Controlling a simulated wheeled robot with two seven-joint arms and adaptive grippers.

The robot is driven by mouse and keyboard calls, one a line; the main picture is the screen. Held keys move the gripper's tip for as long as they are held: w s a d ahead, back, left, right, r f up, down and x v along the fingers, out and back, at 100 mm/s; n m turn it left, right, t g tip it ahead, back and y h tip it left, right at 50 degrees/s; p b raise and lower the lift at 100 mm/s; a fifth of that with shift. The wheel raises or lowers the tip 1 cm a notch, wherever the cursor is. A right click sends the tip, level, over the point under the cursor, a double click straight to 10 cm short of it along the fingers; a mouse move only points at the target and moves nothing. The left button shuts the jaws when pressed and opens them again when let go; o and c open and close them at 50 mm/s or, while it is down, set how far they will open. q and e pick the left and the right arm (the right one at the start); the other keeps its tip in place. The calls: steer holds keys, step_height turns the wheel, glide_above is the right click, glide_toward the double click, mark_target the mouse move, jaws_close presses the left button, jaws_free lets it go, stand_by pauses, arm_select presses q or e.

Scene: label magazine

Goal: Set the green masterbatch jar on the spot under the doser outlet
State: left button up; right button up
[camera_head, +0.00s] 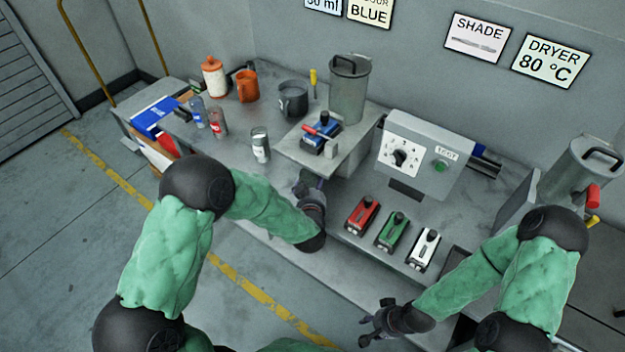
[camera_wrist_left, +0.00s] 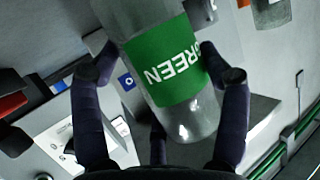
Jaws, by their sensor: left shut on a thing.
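My left gripper (camera_head: 308,183) is at the bench's front edge, just below the raised stand. In the left wrist view its fingers (camera_wrist_left: 165,85) are closed around the green masterbatch jar (camera_wrist_left: 176,68), a clear jar with a green label reading GREEN. The jar looks tilted in that view; the hand mostly hides it in the head view. The doser, a blue unit (camera_head: 318,138) with a red handle, sits on the stand (camera_head: 343,154) beside a grey hopper (camera_head: 349,92). The spot under its outlet cannot be made out. My right gripper (camera_head: 378,322) is open and empty, low in front of the bench.
Jars with white (camera_head: 260,145), blue (camera_head: 198,113) and red (camera_head: 218,122) labels stand left of the stand. Red (camera_head: 361,215), green (camera_head: 392,231) and white (camera_head: 423,249) units line the bench to the right, below a control box (camera_head: 422,153). Mugs stand behind.

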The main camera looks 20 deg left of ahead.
mark_target(312, 178)
arm_select(q)
steer(key=w, duration=0.3)
steer(key=shift+a+f+b, duration=0.1)
steer(key=shift+a+b, duration=0.2)
steer(key=shift+a, duration=0.05)
steer(key=shift+f, duration=0.25)
steer(key=shift+b, duration=0.3)
steer(key=shift+f, duration=0.2)
steer(key=o, duration=1.3)
steer(key=shift+c, duration=0.2)
steer(key=shift+r, duration=0.1)
steer(key=shift+r, duration=0.2)
steer(key=p+v, duration=0.3)
steer(key=v, duration=0.9)
